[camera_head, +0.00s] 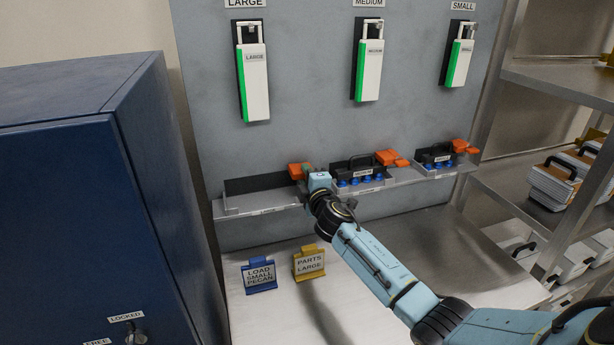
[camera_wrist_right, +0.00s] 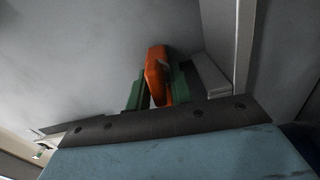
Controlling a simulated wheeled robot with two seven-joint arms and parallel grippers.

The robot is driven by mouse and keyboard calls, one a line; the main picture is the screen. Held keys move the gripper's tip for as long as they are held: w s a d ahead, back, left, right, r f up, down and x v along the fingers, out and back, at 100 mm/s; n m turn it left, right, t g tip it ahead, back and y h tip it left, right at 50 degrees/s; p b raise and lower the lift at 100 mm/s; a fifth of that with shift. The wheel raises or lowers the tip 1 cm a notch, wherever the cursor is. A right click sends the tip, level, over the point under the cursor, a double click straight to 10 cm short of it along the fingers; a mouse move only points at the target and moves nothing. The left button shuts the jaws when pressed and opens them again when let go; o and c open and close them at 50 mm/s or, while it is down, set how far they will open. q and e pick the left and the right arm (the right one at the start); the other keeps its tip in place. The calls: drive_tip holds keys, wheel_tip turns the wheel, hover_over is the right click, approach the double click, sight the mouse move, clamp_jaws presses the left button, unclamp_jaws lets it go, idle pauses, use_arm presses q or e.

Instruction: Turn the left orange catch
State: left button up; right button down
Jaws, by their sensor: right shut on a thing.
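The left orange catch (camera_head: 296,171) sits at the right end of the left, empty shelf bay (camera_head: 262,204) on the grey wall panel. My right gripper (camera_head: 309,172) is at this catch. In the right wrist view the orange catch (camera_wrist_right: 157,75) stands between the green fingers of my right gripper (camera_wrist_right: 157,92), which are shut on it. Two more orange catches show farther right, the middle one (camera_head: 392,158) and the right one (camera_head: 464,147). My left gripper is not in view.
Black trays with blue items, the middle one (camera_head: 358,173) and the right one (camera_head: 436,157), sit on the shelf. Labelled dispensers (camera_head: 254,82) hang above. A blue cabinet (camera_head: 80,200) stands left. A blue sign (camera_head: 260,276) and yellow sign (camera_head: 309,263) stand on the counter (camera_head: 290,310).

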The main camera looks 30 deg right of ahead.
drive_tip(key=shift+f+n, duration=0.1)
drive_tip(key=shift+n, duration=0.6)
drive_tip(key=c, duration=1.5)
unclamp_jaws()
drive_tip(key=v, duration=1.3)
drive_tip(key=shift+s+a, duration=0.1)
drive_tip(key=shift+s, duration=0.1)
